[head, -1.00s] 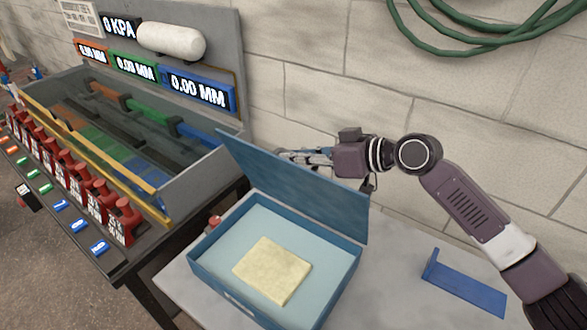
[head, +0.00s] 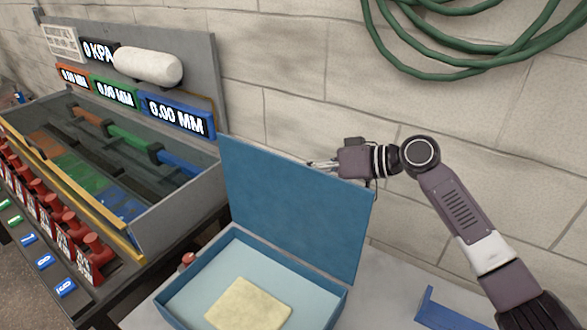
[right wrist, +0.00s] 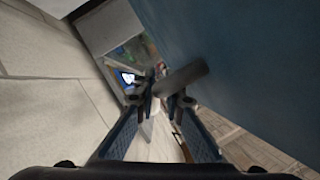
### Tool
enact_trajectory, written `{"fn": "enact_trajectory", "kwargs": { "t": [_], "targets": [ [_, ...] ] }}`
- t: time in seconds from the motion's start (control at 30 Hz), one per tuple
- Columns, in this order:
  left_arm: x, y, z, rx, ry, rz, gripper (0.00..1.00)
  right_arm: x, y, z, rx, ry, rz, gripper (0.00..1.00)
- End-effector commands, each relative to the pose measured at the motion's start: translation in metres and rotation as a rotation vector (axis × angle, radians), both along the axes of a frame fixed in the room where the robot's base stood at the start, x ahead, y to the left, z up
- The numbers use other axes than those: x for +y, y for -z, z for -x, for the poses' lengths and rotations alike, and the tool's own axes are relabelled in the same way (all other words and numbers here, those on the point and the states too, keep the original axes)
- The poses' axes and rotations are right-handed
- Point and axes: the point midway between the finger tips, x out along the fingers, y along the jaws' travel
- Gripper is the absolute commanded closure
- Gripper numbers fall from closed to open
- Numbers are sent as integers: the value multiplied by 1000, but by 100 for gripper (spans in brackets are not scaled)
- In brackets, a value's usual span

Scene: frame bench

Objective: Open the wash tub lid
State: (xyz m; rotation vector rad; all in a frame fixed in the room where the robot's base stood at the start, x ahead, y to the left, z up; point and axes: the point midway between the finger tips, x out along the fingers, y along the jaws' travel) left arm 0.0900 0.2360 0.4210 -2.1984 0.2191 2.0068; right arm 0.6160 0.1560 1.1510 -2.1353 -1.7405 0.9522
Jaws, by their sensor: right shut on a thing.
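The wash tub (head: 195,265) is a blue box with pale blue inside and a yellow sponge-like block (head: 248,305) in it. Its blue lid (head: 290,210) stands up steeply from the tub's back edge, inner face showing. My right gripper (head: 322,165) is at the lid's top edge, partly hidden behind it. In the right wrist view, my right gripper (right wrist: 160,98) is shut on a grey bar-shaped handle (right wrist: 182,79) beside the lid's blue face (right wrist: 240,60). My left gripper is in neither view.
The tub stands on a grey table (head: 385,300) with a blue bracket (head: 450,312) at right. A bench with a glass-sided tank (head: 175,195), red valves and displays is at left. A block wall with a green hose (head: 470,65) rises behind.

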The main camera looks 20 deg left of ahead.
Motion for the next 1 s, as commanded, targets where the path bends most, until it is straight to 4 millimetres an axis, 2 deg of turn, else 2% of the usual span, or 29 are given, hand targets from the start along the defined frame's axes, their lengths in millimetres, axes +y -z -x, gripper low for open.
{"fn": "enact_trajectory", "kwargs": {
  "t": [0.17,0.2,0.27,0.6,0.77,1.0],
  "targets": [
    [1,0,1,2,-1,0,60,0,0,0,0,0,0,100],
    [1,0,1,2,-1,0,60,0,0,0,-1,0,0,87],
    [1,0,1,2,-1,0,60,0,0,0,-1,0,0,83],
    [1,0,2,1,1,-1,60,-4,-1,0,-2,-1,0,83],
    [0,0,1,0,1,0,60,-26,-9,2,-4,1,1,83],
    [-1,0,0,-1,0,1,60,-75,-26,6,-2,2,2,83]
  ]
}}
